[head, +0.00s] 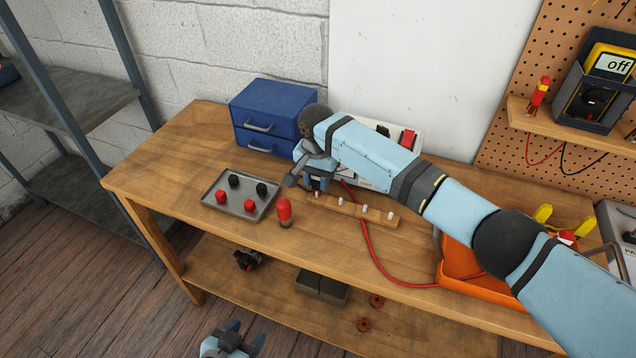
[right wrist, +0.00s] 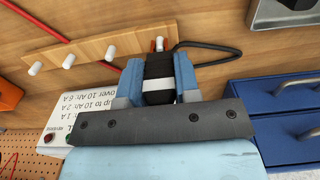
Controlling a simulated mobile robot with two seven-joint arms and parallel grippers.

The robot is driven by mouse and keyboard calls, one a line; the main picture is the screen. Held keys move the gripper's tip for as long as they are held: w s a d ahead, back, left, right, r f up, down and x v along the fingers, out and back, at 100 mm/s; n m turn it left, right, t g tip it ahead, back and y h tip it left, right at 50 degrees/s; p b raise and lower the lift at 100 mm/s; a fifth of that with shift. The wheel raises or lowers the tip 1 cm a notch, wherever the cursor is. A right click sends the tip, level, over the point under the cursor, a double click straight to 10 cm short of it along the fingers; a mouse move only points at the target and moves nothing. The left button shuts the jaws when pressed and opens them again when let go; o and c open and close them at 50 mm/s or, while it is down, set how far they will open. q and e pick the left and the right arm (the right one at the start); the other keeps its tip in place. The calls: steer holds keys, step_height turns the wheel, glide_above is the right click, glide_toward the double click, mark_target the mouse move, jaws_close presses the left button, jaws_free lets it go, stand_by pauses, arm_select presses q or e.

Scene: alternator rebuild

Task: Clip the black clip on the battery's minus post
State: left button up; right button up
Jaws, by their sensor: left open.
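My right gripper (right wrist: 158,82) is shut on the black clip (right wrist: 158,67), which has a white band, in the right wrist view. A black cable (right wrist: 215,50) loops from it. The clip is close to the end peg of a wooden peg rail (right wrist: 95,48); I cannot tell whether they touch. In the head view my right gripper (head: 316,178) is low over the bench at the rail's left end, and the clip is mostly hidden there. My left gripper (head: 230,346) is open and empty at the bottom edge, in front of the bench. I cannot make out the battery or its minus post.
A metal tray (head: 213,199) holds red and black caps; a red-topped bottle (head: 285,212) stands beside it. Blue drawers (head: 272,112) and a partly hidden white charger (head: 425,140) stand behind. A red cable (head: 372,250) runs to an orange bin (head: 462,265). The bench's left end is clear.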

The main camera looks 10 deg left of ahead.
steer(key=shift+c, duration=0.9)
steer(key=shift+r+p, duration=0.3)
step_height(320, 180, up, 3)
steer(key=p, duration=0.4)
steer(key=shift+r, duration=0.3)
